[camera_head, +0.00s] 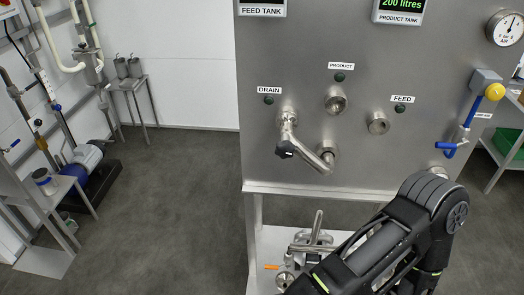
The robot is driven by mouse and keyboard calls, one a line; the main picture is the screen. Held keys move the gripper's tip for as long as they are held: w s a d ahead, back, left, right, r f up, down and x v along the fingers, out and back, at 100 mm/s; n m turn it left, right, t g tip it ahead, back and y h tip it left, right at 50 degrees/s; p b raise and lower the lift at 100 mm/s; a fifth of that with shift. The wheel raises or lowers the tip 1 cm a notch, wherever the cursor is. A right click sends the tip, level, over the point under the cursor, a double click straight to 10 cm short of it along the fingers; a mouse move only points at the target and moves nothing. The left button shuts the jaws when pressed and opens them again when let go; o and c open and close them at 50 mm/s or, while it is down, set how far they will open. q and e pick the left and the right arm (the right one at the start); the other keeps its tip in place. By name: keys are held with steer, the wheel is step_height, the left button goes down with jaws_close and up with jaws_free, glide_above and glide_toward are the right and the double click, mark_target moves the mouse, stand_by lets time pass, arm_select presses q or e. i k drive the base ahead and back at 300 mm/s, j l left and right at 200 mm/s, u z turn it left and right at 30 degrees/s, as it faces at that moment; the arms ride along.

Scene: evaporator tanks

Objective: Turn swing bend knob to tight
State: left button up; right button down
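The swing bend (311,155) is a bent steel pipe on the front of the steel panel. It runs from the port under the DRAIN label (269,90) down and right to a lower port (328,157). Its dark knob (285,149) sticks out at the left end of the bend, below the drain port. I cannot tell how tight the knob is. A black arm of mine comes in at the lower right, well below and right of the knob, touching neither it nor the bend. Neither gripper shows in the head view.
The PRODUCT port (336,103) and FEED port (379,123) sit right of the bend. A blue-handled valve (459,140) and a gauge (507,28) are farther right. Steel fittings (311,245) lie on the shelf below.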

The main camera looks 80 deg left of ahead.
mark_target(284, 149)
steer(key=i+u, duration=0.15)
steer(key=u, duration=0.3)
steer(key=i+l+u, duration=0.15)
steer(key=u, duration=0.35)
steer(key=i+l+u, duration=0.1)
steer(key=l+u, duration=0.15)
steer(key=u, duration=0.2)
steer(key=i+l+u, duration=0.1)
steer(key=u, duration=0.35)
steer(key=l+u, duration=0.35)
steer(key=u, duration=0.15)
steer(key=l+u, duration=0.25)
steer(key=u, duration=0.2)
steer(key=l+u, duration=0.7)
steer(key=j, duration=0.1)
